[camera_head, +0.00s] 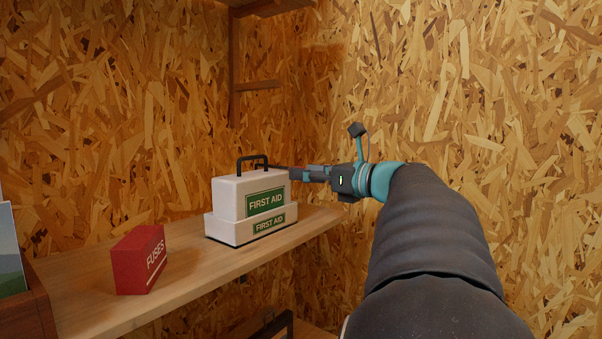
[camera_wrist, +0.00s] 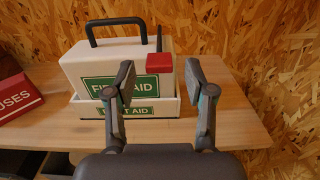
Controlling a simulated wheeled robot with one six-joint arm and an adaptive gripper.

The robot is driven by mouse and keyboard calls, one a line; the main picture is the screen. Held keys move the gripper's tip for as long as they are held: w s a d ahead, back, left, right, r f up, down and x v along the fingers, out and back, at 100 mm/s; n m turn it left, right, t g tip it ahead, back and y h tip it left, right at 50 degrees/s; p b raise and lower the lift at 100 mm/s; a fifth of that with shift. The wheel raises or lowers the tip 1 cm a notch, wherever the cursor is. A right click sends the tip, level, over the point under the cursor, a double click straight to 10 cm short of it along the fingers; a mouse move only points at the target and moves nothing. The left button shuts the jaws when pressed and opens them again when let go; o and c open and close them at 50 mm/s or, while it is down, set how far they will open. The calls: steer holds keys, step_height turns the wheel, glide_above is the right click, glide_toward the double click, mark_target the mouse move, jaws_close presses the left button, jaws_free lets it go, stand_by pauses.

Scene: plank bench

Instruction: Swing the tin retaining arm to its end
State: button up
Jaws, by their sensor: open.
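A white first aid tin (camera_head: 234,189) with a black handle and green label stands upright in a low white holder (camera_head: 223,229) on the shelf. It also shows in the wrist view (camera_wrist: 99,66). What looks like the retaining arm (camera_wrist: 158,38) is a dark upright bar with a red block (camera_wrist: 159,64) at the tin's right front. In the head view its red block is not visible. My gripper (camera_head: 306,173) is at the tin's right side. In the wrist view my gripper (camera_wrist: 160,78) is open, with the red block seen between and beyond its fingertips. I see no contact.
A red fuses box (camera_head: 140,260) stands on the wooden shelf (camera_head: 190,268), left of the tin. A wooden box (camera_head: 27,306) is at the far left. Chipboard walls (camera_head: 480,100) close in behind and on the right. Bare shelf (camera_wrist: 235,110) lies right of the holder.

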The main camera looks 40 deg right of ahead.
steer(key=v, duration=1)
